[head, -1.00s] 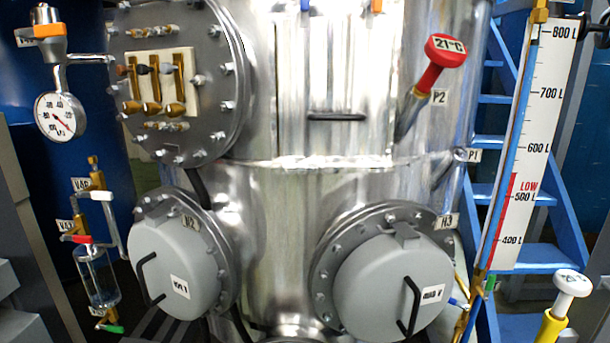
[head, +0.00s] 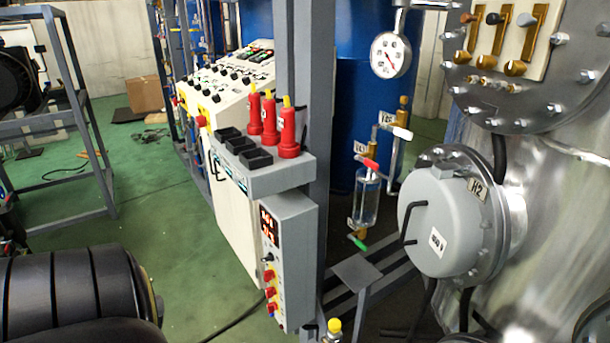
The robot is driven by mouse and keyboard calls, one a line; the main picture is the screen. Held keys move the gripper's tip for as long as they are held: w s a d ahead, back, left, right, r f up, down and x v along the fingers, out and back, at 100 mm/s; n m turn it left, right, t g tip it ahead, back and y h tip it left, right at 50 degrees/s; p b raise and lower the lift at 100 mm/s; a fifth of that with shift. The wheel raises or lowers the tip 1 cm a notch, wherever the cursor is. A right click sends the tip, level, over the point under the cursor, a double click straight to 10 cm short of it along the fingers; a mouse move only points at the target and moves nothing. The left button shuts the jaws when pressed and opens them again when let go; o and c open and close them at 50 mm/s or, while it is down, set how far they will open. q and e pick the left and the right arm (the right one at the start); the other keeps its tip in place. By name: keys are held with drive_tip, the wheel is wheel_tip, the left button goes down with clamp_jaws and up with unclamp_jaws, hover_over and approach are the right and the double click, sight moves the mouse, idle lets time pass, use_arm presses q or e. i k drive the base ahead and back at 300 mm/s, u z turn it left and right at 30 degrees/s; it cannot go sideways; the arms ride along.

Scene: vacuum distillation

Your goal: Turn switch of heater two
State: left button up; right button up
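The heater labelled H2 (head: 440,225) is a grey domed cover with a black handle, bolted to the steel vessel at the right. A narrow grey control box (head: 290,255) on a post has a red lit display (head: 269,227), a dark switch (head: 268,257) and several red knobs or sockets below it. Its lettering is too small to read, so I cannot tell which control belongs to heater two. A white sloped control panel (head: 232,88) with many black knobs stands behind.
Red and yellow handled tools (head: 270,125) stand on a grey shelf (head: 265,177) above the control box. A glass sight vessel (head: 365,203) with valves hangs beside H2. Green floor (head: 165,215) is clear between.

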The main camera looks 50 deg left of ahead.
sight(269, 291)
drive_tip(key=u, duration=2.2)
drive_tip(key=k, duration=1)
drive_tip(key=u, duration=1.3)
drive_tip(key=i, duration=2.55)
drive_tip(key=z, duration=1.5)
drive_tip(key=i, duration=1.15)
drive_tip(key=z, duration=1.15)
